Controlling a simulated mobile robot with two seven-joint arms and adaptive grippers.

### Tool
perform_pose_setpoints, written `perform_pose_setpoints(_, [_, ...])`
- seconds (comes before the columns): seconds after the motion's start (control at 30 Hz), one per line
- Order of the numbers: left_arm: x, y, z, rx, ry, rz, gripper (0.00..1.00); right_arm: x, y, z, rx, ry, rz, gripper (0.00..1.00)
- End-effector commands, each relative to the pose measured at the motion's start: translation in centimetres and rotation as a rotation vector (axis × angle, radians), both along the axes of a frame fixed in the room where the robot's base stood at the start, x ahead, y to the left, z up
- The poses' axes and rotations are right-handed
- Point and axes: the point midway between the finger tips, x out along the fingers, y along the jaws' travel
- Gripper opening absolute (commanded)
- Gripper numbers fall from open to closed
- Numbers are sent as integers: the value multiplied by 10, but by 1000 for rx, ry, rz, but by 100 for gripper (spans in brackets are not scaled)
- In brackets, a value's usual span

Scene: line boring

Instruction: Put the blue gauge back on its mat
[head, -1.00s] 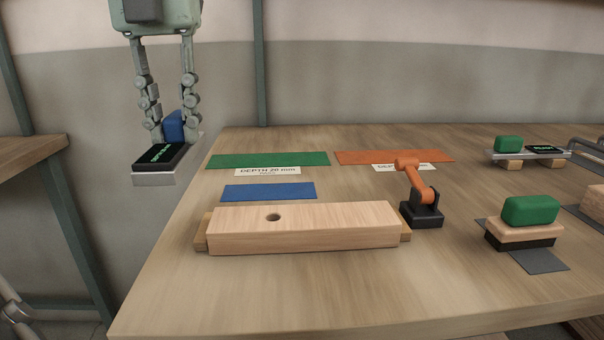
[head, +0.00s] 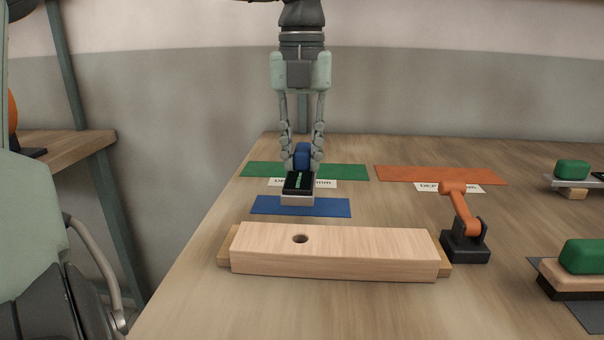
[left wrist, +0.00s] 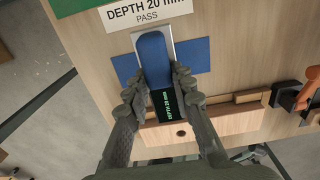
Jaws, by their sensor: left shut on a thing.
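The blue gauge (head: 301,156) has a blue grip, a black display and a pale metal base. My left gripper (head: 302,162) is shut on its blue grip, pointing down. In the head view the gauge appears over the blue mat (head: 330,207); whether it touches the mat I cannot tell. In the left wrist view the gauge (left wrist: 153,60) lies between the fingers of the gripper (left wrist: 158,92), its display reading "DEPTH 20 mm". Blue mat (left wrist: 196,56) shows on both sides of it. My right gripper is not in view.
A wooden block with one hole (head: 340,252) lies in front of the blue mat. Behind are a green mat (head: 345,172) and an orange mat (head: 430,175), with white labels. An orange clamp (head: 463,222) stands at the block's right end. Green-topped tools (head: 590,256) are at the right.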

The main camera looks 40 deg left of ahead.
Motion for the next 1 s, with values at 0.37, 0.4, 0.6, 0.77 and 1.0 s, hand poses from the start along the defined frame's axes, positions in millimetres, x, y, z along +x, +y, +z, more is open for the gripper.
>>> perform_pose_setpoints(0.37, [0,0,-40,-2,-1,1,0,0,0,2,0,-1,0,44])
perform_pose_setpoints(0.4, [1,0,-40,-2,-1,1,0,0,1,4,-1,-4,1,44])
perform_pose_setpoints(0.6, [0,0,-41,0,-1,1,0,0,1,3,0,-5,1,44])
perform_pose_setpoints(0.77, [0,0,-42,-1,-1,1,32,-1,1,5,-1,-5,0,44])
perform_pose_setpoints(1.0, [0,0,-41,-1,-1,1,44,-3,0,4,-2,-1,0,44])
